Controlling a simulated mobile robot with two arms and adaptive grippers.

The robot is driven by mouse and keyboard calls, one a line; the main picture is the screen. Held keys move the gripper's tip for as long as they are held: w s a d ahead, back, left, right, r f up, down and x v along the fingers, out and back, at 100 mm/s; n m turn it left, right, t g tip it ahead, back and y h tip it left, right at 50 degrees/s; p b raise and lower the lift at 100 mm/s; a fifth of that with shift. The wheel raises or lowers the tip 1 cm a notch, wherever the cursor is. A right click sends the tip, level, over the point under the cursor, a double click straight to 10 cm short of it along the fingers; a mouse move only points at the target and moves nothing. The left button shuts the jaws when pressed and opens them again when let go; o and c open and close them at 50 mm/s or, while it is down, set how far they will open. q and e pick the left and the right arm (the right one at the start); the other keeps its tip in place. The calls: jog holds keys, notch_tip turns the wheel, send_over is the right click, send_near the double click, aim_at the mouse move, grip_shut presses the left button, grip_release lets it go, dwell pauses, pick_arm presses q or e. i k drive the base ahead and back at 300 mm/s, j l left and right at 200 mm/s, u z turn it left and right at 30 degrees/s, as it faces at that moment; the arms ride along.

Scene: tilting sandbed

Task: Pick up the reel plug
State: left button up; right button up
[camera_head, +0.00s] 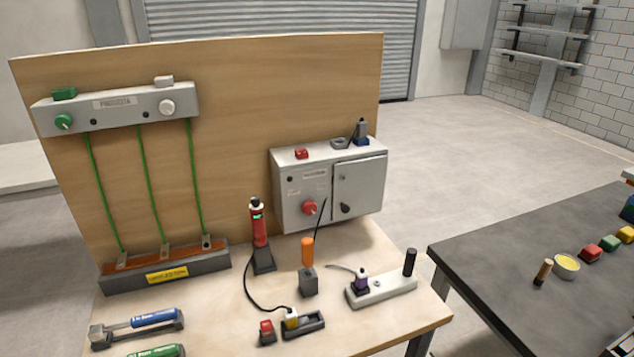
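I cannot tell for sure which plug is the reel plug. A yellow plug (291,318) sits at a black tray (314,325) near the bench's front, with a black cable running up to a red handheld device (258,224) in a dark stand. A purple plug (361,281) stands upright on a grey strip (396,288) further right, with a short dark cable leaving it to the left. A dark plug-like item (361,128) stands on top of the grey electrical box (290,184). Neither of my grippers is in view.
An orange-handled tool (307,252) stands in a grey block between the plugs. A black post (410,262) rises from the strip. A small red block (267,333) is left of the tray. A dark table (490,262) stands at right, beyond a gap.

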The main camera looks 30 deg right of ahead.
aim_at(361, 133)
jog(key=z, duration=1.35)
